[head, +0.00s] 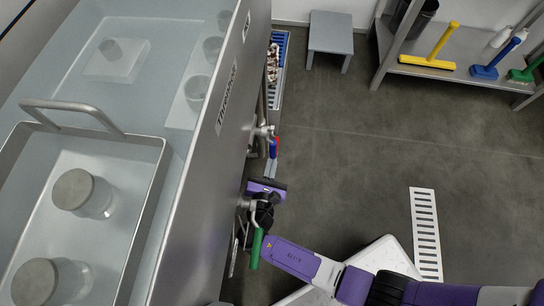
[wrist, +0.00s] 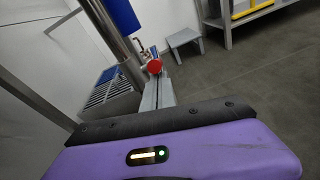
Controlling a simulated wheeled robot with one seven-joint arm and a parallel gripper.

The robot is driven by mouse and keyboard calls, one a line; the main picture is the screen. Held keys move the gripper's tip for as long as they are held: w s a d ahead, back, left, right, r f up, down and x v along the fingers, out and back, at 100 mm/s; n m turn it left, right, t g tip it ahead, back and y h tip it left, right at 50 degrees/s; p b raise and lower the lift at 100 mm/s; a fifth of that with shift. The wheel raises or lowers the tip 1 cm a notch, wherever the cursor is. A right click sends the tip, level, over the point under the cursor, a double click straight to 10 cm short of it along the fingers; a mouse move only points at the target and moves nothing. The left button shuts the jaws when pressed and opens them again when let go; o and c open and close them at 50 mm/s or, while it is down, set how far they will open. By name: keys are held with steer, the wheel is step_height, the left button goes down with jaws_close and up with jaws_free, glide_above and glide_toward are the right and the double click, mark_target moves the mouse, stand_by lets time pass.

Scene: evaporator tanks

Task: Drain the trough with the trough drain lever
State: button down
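A trough with a blue slatted grate (head: 279,48) runs along the right side of the steel tank; it also shows at the left in the wrist view (wrist: 104,84). A lever with a blue handle and a red part (head: 273,149) is on the tank's side, between the trough and my gripper. A red round knob (wrist: 154,66) shows in the wrist view. A green handle (head: 257,249) is just below my gripper. I cannot tell which one is the trough drain lever. My purple gripper (head: 266,188) is close beside the tank wall. Its fingertips are hidden, and I see nothing held.
The large steel tank (head: 207,150) fills the left, with an inner tray (head: 110,148) and round-capped vessels. A grey stool (head: 331,34) and a shelf with brushes (head: 460,72) stand at the back.

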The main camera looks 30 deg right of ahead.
steer(key=shift+w+d+r+p, duration=0.1)
steer(key=shift+w+r+p, duration=0.05)
steer(key=shift+r+p, duration=0.65)
steer(key=shift+w+d+r+p, duration=0.1)
steer(key=shift+r+p, duration=0.35)
steer(key=shift+p, duration=0.6)
steer(key=shift+f, duration=0.2)
